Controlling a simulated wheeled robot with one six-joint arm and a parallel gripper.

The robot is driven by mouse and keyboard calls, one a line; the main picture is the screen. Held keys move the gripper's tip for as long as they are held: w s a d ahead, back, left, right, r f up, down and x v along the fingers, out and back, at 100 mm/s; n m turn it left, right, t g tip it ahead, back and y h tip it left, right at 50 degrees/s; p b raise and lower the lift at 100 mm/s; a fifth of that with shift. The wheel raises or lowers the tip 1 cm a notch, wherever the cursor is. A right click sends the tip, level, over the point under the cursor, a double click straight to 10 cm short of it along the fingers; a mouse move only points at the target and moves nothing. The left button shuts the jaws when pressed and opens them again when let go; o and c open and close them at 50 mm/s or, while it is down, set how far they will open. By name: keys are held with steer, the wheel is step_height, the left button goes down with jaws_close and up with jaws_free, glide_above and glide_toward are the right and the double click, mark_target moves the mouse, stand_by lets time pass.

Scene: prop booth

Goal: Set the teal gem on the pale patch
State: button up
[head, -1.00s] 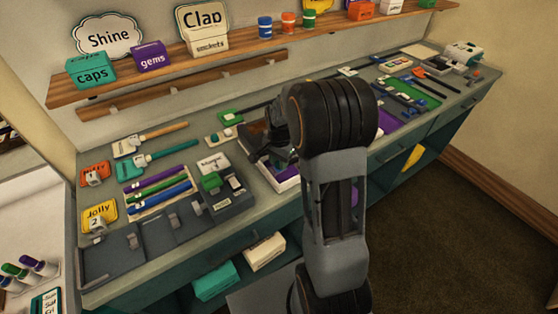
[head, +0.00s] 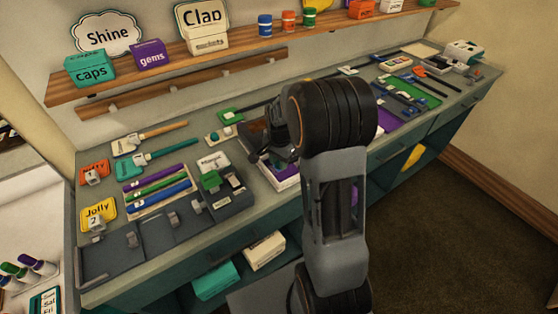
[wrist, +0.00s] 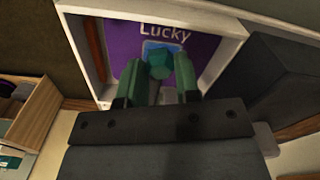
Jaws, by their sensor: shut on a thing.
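The teal gem (wrist: 159,65) is between the fingertips of my gripper (wrist: 160,68) in the wrist view, and the gripper is shut on it. Behind the gem is a purple board (wrist: 205,50) marked "Lucky", inside a white frame (wrist: 226,50). A blue square patch (wrist: 149,46) shows around the gem's upper edge. A paler grey area shows between the fingers below the gem; I cannot tell whether it is the pale patch. Whether the gem touches the board is unclear. In the head view, my arm hides the fingertips and gem above the white-framed tray (head: 288,183).
A dark grey tray (head: 150,240) and a box (head: 236,200) with a green block stand left of my arm. Coloured pens (head: 158,190) lie further left. A small pale tile (head: 212,139) sits behind the gripper. The shelf (head: 190,62) runs above the bench.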

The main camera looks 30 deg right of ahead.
stand_by(0.6)
steer(key=o, duration=1)
steer(key=shift+r+p, duration=2.9)
steer(key=shift+r, duration=1.05)
